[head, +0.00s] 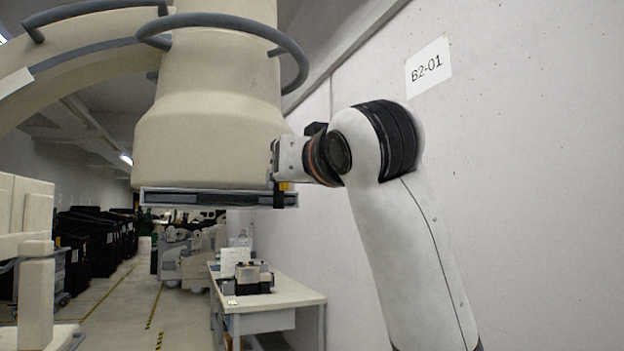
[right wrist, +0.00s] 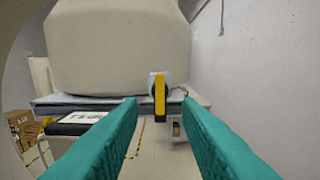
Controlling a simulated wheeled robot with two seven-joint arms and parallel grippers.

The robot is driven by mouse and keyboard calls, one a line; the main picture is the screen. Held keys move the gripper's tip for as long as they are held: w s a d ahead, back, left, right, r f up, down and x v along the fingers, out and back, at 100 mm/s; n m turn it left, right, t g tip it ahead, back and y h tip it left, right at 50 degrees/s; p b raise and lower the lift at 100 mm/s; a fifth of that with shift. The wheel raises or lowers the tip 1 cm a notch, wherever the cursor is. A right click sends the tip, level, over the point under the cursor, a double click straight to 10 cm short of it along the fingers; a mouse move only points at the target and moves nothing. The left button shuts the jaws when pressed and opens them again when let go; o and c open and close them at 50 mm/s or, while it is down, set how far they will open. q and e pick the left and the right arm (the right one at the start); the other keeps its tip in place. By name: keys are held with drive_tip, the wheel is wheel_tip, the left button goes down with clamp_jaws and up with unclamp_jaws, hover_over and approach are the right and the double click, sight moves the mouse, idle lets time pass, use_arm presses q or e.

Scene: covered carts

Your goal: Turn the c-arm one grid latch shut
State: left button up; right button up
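The c-arm (head: 210,130) is a large beige housing with a flat grid tray (head: 215,199) under it. The grid latch (right wrist: 160,95) is a yellow lever on a dark round pivot at the tray's front edge. It stands upright in the right wrist view, and a small yellow part shows in the head view (head: 284,186). My right gripper (right wrist: 161,104) is open, its two teal fingers either side of the latch in the picture. I cannot tell whether the fingertips reach it; no contact shows. In the head view the fingers are hidden. My left gripper is not in view.
A pale wall with a B2-01 sign (head: 428,67) runs close along the right. A white table (head: 290,291) with equipment stands below. Dark covered carts (head: 95,240) line the left of the aisle. The aisle floor with yellow lines is clear.

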drive_tip(key=b+v, duration=0.1)
drive_tip(key=v, duration=0.5)
drive_tip(key=shift+s+b, duration=0.3)
drive_tip(key=shift+s, duration=0.05)
drive_tip(key=shift+w+d+f, duration=0.1)
